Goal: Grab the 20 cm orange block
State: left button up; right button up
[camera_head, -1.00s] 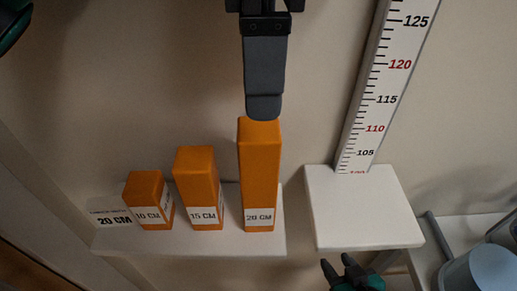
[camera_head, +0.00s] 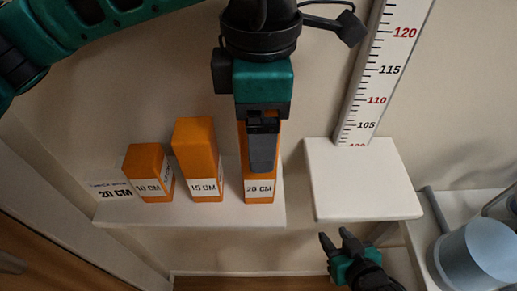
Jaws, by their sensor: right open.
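The 20 cm orange block (camera_head: 260,190) is the tallest of the row and stands upright at the right end of the left shelf, its white label facing me. My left gripper (camera_head: 262,165) comes down over it from above. One grey finger covers the upper middle of the block, and orange shows on both sides of it. The other finger is hidden, so I cannot tell whether the jaws touch the block. My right gripper (camera_head: 336,238) is at the bottom right, below the right shelf, open and empty.
The 15 cm block (camera_head: 196,160) and the 10 cm block (camera_head: 146,170) stand to the left on the white shelf (camera_head: 190,214). A "20 CM" card (camera_head: 113,190) lies at its left end. A bare white platform (camera_head: 360,180) with a ruler (camera_head: 375,75) is to the right.

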pick_arm(q)
jog(key=shift+f, duration=0.3)
jog(key=shift+c, duration=0.5)
grip_shut()
jog(key=shift+r, duration=0.1)
